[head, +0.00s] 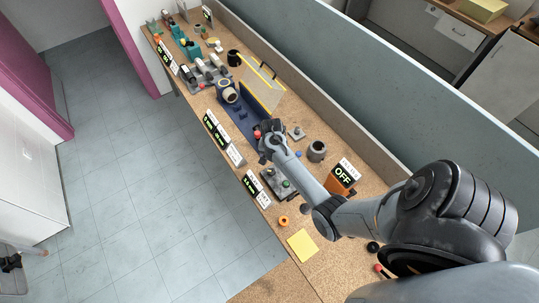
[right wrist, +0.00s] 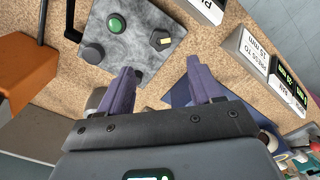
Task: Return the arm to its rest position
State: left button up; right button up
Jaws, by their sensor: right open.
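My right arm (head: 355,215) comes in from the right in the head view and reaches over the workbench (head: 335,260). My right gripper (head: 268,130) is above the bench near the blue tray (head: 238,118). In the right wrist view my right gripper (right wrist: 163,78) shows two purple fingers spread apart with nothing between them. A grey plate with a green button (right wrist: 130,38) lies beyond the fingers on the bench. My left gripper does not show in either view.
An orange stand (head: 341,187) with an OFF sign (head: 343,174) and a grey cup (head: 317,151) stand near my arm. Sign blocks (head: 256,189) line the front edge. A yellow note (head: 302,245) lies nearby. A partition (head: 330,85) runs behind the bench.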

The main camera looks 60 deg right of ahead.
jog(key=shift+s, duration=0.1)
jog(key=s+a+n+g+h+p, duration=0.2)
jog(key=s+a+n+p, duration=0.25)
jog(key=s, duration=1.05)
jog(key=a+r+n+t+y, duration=0.2)
jog(key=a+r+n+t, duration=0.3)
jog(key=a+r+n, duration=0.6)
jog(key=a+r, duration=1)
jog(key=a, duration=0.1)
jog(key=shift+w+a+r+n+t+p, duration=0.3)
jog(key=shift+a+n+p, duration=0.05)
